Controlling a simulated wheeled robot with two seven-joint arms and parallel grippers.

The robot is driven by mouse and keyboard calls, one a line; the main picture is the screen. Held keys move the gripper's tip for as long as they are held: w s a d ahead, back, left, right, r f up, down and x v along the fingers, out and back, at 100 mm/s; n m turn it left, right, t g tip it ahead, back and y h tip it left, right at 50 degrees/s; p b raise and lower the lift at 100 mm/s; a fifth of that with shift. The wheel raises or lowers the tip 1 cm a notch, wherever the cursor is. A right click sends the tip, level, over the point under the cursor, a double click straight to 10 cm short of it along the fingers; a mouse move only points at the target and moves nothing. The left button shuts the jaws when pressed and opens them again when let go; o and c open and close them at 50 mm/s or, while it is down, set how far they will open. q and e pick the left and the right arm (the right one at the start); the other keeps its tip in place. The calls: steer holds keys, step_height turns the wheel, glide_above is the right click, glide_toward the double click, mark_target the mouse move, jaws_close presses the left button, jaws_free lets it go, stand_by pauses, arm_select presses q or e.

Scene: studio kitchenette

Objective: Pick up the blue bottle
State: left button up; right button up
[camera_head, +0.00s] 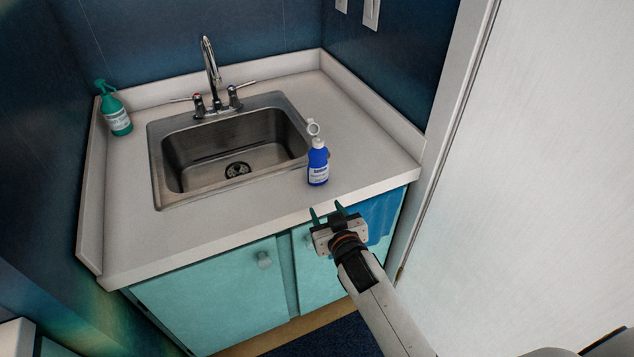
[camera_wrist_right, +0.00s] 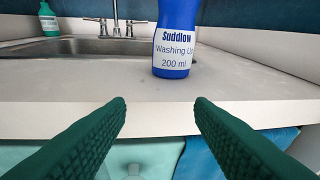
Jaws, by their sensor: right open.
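The blue bottle (camera_head: 318,167) stands upright on the counter, right of the sink and near the front edge. It has a white label and a white top with a ring. My right gripper (camera_head: 327,213) is open and empty in front of the counter's front edge, short of the bottle. Its green fingers (camera_wrist_right: 160,115) are spread wide in the wrist view. My left gripper is not in view.
A steel sink (camera_head: 170,190) with a tap (camera_head: 211,70) is set in the counter (camera_head: 375,150). A green spray bottle (camera_head: 115,114) stands at the back left. A blue towel (camera_head: 384,213) hangs on the cabinet front. A white wall (camera_head: 550,150) is close on the right.

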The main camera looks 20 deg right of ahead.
mark_target(319, 147)
step_height(319, 147, up, 11)
steer(key=d+m+t+b, duration=0.1)
steer(key=t+b, duration=0.1)
steer(key=t, duration=0.1)
steer(key=shift+h, duration=0.3)
steer(key=w, duration=0.5)
steer(key=shift+w+d+r+p, duration=0.15)
steer(key=shift+w+p, duration=0.15)
steer(key=shift+p, duration=0.1)
steer(key=shift+w+f, duration=0.15)
steer(key=shift+w, duration=1.4)
steer(key=shift+w+f, duration=0.1)
steer(key=shift+w, duration=1.45)
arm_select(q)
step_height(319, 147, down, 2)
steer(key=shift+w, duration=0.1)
arm_select(e)
steer(key=shift+s, duration=0.1)
steer(key=shift+c, duration=0.4)
steer(key=c, duration=0.9)
steer(key=shift+c, duration=0.3)
steer(key=shift+r, duration=0.1)
